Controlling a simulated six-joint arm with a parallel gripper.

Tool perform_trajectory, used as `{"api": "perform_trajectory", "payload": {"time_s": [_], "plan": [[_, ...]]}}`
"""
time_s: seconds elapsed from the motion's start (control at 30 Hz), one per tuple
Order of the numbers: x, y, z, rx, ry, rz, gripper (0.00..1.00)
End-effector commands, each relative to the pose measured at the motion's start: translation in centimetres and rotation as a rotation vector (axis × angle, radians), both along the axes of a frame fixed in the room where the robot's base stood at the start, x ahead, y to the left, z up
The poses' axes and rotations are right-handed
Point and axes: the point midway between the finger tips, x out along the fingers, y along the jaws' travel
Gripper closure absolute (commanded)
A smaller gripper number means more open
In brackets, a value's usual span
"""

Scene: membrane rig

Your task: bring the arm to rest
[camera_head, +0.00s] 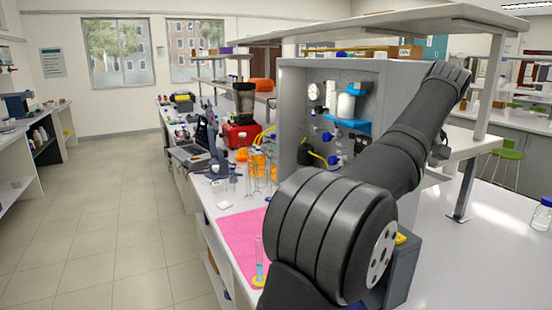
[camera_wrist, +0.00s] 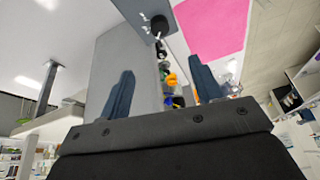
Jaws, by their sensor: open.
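My gripper (camera_wrist: 160,65) shows in the wrist view with its two dark fingers spread apart and nothing between them. In the head view my dark arm rises from the bottom middle to the upper right, in front of the right side of the membrane rig (camera_head: 292,105). The gripper itself cannot be made out there. The rig is a grey open-fronted cabinet holding a white bottle (camera_head: 346,106), a blue bracket (camera_head: 347,125) and blue-knobbed valves. Its grey panel (camera_wrist: 150,70) shows behind the fingers in the wrist view.
A pink mat (camera_head: 236,240) lies on the bench at left of my arm, with a graduated cylinder (camera_head: 259,262) on it. It also shows in the wrist view (camera_wrist: 212,22). A shelf (camera_head: 400,22) overhangs the rig. The right bench is mostly clear.

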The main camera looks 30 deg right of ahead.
Motion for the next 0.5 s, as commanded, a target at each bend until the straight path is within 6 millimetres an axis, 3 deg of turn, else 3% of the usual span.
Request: {"api": "perform_trajectory", "payload": {"time_s": [0.27, 0.5], "plan": [[0.3, 0.0, -0.8, 0.003, 0.001, 0.001, 0.41], [1.8, -0.2, -4.4, 0.004, 0.001, 0.002, 0.41]]}}
